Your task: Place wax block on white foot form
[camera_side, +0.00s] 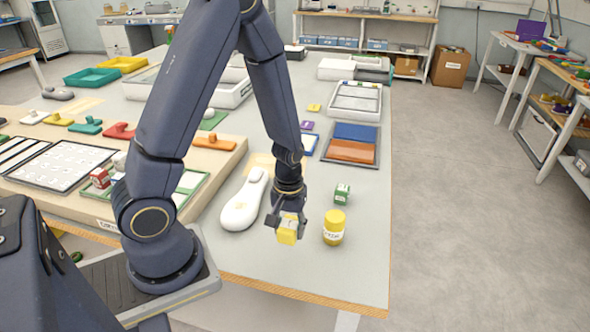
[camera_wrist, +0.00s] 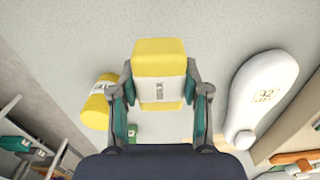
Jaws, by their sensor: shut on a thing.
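A yellow wax block (camera_side: 287,230) with a white label band is held in my gripper (camera_side: 288,222). In the wrist view the block (camera_wrist: 158,62) sits between the two teal-padded fingers of my gripper (camera_wrist: 160,95), which are shut on its sides. The white foot form (camera_side: 241,204) lies on the table, just left of my gripper in the side view. In the wrist view the foot form (camera_wrist: 262,88) lies to the right, apart from the block. Its upper face carries a small yellowish mark. The block appears to be above the table; the exact height cannot be told.
A yellow jar (camera_side: 334,228) stands close to the right of the block, and shows left in the wrist view (camera_wrist: 99,102). A small green box (camera_side: 342,193) stands behind it. A tray with blue and brown pads (camera_side: 351,143) lies farther back. The table's front edge is near.

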